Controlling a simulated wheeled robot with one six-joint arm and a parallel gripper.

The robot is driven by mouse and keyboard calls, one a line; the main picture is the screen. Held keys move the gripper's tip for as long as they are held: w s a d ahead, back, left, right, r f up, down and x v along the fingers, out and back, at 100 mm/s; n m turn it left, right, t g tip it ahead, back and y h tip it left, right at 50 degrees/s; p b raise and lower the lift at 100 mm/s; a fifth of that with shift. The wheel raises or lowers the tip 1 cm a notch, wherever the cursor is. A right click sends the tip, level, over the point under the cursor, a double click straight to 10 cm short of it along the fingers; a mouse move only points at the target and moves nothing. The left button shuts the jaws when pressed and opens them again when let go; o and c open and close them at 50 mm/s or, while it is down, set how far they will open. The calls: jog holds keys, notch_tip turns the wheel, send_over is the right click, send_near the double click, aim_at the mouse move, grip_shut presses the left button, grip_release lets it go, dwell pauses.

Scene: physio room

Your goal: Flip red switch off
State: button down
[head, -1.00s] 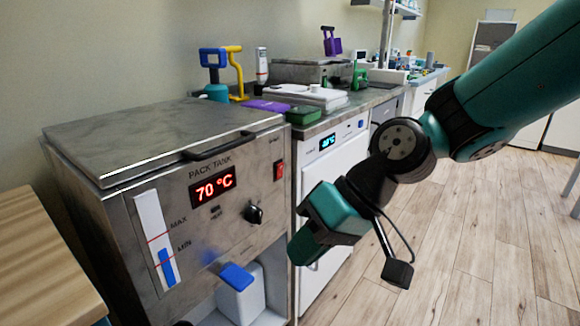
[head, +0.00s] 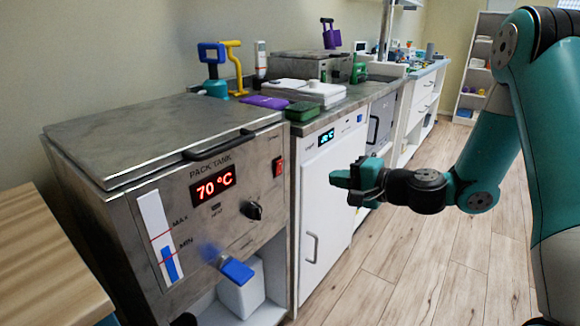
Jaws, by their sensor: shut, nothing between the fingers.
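The red switch (head: 277,167) is on the right side of the pack tank's steel front panel (head: 225,223), beside the red 70 °C display (head: 213,186). It is small, and I cannot tell its position. My gripper (head: 336,178) is shut and empty. It points left toward the tank, to the right of the switch and apart from it, in front of the white cabinet. Nothing covers the switch.
A black knob (head: 253,210) sits below and left of the switch. The tank lid has a black handle (head: 218,146). A white container with a blue cap (head: 237,271) stands under the panel. A white cabinet (head: 322,205) adjoins the tank. The wooden floor (head: 405,275) is clear.

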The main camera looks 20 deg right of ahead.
aim_at(281, 164)
jog(key=x, duration=0.9)
jog(key=r+x, duration=0.1)
jog(key=x, duration=0.3)
jog(key=shift+w+a+p, duration=0.25)
jog(key=shift+a+p, duration=0.05)
jog(key=shift+p, duration=0.05)
jog(key=shift+d+r, duration=0.1)
jog(key=shift+r, duration=0.1)
